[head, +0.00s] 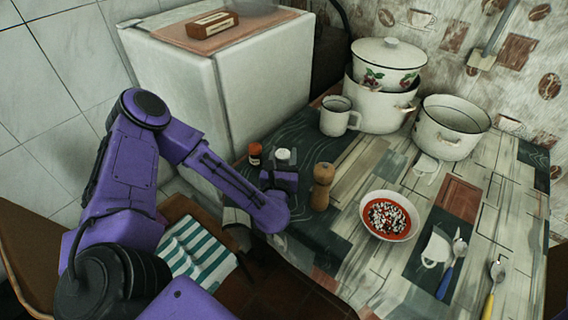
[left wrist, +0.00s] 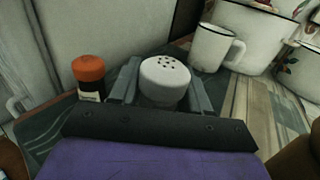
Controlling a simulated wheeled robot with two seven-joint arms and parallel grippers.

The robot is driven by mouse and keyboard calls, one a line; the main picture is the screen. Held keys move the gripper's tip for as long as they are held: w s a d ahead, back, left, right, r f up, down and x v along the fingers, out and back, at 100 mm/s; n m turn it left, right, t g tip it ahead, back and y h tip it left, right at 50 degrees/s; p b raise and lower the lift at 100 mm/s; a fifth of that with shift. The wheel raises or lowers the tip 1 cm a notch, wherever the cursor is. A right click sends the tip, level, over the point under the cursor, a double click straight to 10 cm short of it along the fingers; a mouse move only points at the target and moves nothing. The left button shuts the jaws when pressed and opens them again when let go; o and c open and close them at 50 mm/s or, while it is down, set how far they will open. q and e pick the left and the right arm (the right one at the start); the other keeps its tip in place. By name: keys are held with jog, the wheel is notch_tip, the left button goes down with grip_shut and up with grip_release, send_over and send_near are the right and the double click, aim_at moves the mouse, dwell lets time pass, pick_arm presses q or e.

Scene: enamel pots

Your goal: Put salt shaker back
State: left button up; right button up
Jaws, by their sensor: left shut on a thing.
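The salt shaker, with a white holed cap (left wrist: 165,78), stands between the fingers of my left gripper (left wrist: 160,90) in the left wrist view. In the head view its white top (head: 283,156) shows just beyond my left gripper (head: 280,172), near the table's left back edge. The fingers are shut on it from both sides. Its lower body is hidden by the gripper, so I cannot tell whether it touches the table. My right gripper is not in view.
An orange-capped spice jar (head: 255,154) stands close left of the shaker. A wooden pepper mill (head: 322,186) stands to the right. A white mug (head: 338,116), stacked pots (head: 385,85), another pot (head: 449,127) and a bowl of food (head: 389,216) occupy the table (head: 345,245).

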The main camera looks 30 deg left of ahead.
aim_at(284, 163)
pick_arm(q)
jog(key=f, duration=0.3)
jog(key=shift+w+a+f, duration=0.25)
jog(key=shift+w+f, duration=0.15)
jog(key=shift+f, duration=0.3)
jog(key=o, duration=1.1)
